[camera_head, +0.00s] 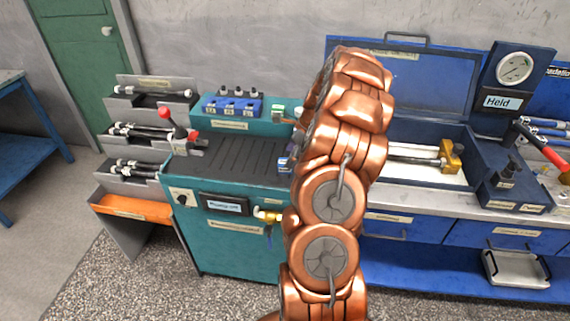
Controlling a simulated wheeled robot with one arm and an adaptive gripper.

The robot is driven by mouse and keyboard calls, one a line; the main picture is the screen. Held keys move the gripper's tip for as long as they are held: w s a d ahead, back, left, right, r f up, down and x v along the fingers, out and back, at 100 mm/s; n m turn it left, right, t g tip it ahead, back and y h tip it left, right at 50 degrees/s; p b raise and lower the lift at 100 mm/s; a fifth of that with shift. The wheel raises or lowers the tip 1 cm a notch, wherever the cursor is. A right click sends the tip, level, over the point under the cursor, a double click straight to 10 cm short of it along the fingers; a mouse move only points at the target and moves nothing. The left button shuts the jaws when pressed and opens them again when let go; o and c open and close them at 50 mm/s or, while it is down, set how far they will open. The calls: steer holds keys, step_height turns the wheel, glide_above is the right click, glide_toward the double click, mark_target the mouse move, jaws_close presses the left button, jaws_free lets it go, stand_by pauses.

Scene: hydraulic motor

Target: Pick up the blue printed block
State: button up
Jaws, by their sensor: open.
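My copper-coloured arm rises through the middle of the head view and blocks part of the bench. My gripper is not visible; it is out of sight behind the arm. A small blue piece with a pale marking (284,163) shows at the arm's left edge, at the right end of the teal bench's dark top. It is mostly hidden, so I cannot tell whether it is the blue printed block. A row of labelled blue blocks (231,107) with dark knobs sits on the teal ledge at the back of the bench.
The teal bench (235,244) has a dark ribbed top (232,158), clear in its middle. A red-knobbed lever (166,113) stands at its left. Stepped hose racks (150,105) are further left. A blue workbench with an open case (420,85) and a gauge (514,67) is right.

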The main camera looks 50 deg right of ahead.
steer(key=shift+p+x, duration=0.55)
steer(key=shift+x, duration=1.4)
steer(key=c, duration=1)
steer(key=shift+c, duration=0.2)
